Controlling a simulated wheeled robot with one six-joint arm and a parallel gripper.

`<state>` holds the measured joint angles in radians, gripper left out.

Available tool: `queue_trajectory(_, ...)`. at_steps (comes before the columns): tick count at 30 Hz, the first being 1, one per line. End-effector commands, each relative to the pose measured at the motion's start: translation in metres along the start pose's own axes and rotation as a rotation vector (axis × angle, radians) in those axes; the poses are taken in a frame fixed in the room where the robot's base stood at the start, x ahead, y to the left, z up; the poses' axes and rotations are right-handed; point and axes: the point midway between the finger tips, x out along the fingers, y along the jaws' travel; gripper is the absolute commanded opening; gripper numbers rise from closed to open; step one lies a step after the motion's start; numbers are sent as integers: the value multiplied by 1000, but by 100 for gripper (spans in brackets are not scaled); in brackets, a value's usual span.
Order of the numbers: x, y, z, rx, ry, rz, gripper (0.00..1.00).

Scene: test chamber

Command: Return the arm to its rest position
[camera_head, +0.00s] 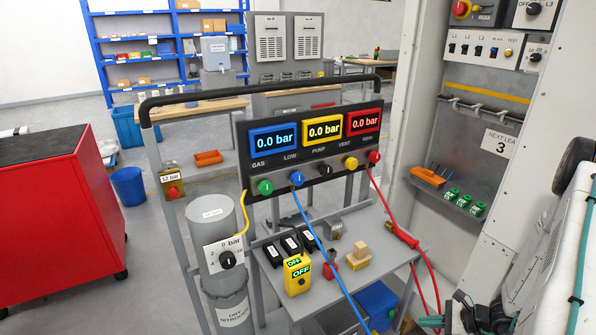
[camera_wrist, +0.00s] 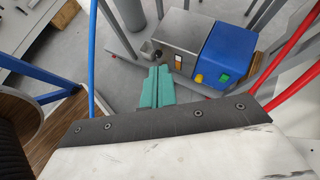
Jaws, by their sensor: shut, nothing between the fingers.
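My arm comes in at the right edge of the head view, white with teal bands. My gripper (camera_head: 431,321) is low at the bottom right there, beside the cart's right side. In the wrist view my gripper (camera_wrist: 157,85) shows as two teal fingers close together, shut with nothing between them. A grey and blue box (camera_wrist: 215,55) with a yellow and a green button lies just beyond the fingertips. I cannot tell whether the fingers touch anything.
Blue hose (camera_head: 313,232) and red hose (camera_head: 385,210) hang from the gauge panel (camera_head: 315,140). A grey cabinet (camera_head: 480,150) stands right. A red cabinet (camera_head: 50,215) stands left; floor between is partly clear.

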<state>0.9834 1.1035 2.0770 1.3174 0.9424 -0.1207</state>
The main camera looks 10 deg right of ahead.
Motion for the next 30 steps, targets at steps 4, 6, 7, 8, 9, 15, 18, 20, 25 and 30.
queue_trajectory(4, -23, 2, 78, -219, -25, 151, 0)
queue_trajectory(6, -33, 9, 113, -322, -30, 232, 0)
queue_trajectory(7, -38, 12, 128, -367, -31, 266, 0)
queue_trajectory(8, -42, 16, 142, -410, -30, 299, 0)
queue_trajectory(9, -48, 22, 160, -469, -28, 345, 0)
queue_trajectory(15, -80, 58, 239, -745, 5, 565, 0)
queue_trajectory(18, -96, 78, 271, -880, 36, 669, 0)
queue_trajectory(20, -106, 90, 289, -959, 60, 727, 0)
queue_trajectory(25, -135, 125, 330, -1178, 143, 877, 0)
queue_trajectory(30, -163, 158, 362, -1394, 248, 995, 0)
